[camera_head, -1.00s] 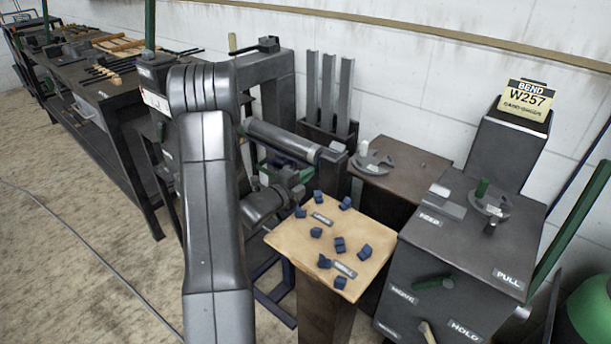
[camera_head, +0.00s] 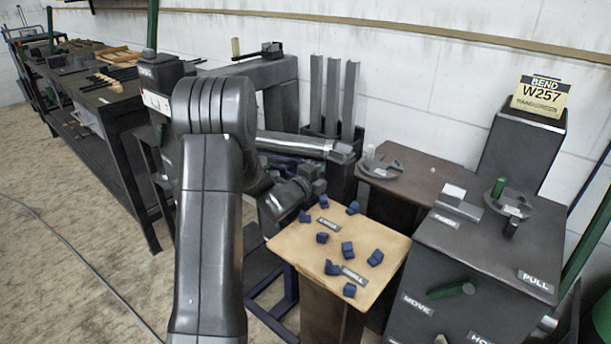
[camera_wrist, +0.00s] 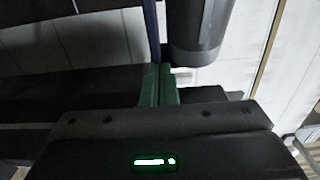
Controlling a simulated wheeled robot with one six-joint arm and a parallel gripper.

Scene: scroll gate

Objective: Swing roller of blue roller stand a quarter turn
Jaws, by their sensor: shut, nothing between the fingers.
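The blue roller stand (camera_head: 290,291) stands behind my arm in the head view, its blue frame partly hidden. Its grey roller (camera_head: 300,143) lies nearly level across the picture, its right end near the upright grey bars. In the wrist view the roller appears as a dark cylinder (camera_wrist: 197,32) at the top, beside a narrow blue bar (camera_wrist: 152,30). My gripper (camera_head: 306,188) is below the roller in the head view, its fingertips hidden. In the wrist view its green fingers (camera_wrist: 158,86) are shut and empty, close to the cylinder and blue bar; contact is unclear.
A wooden-topped stand (camera_head: 342,250) with several blue blocks is just right of my gripper. Behind it is a brown table (camera_head: 425,178) with a round fixture. A dark machine (camera_head: 490,240) stands at right, and a long workbench (camera_head: 120,105) at left. Floor at left is open.

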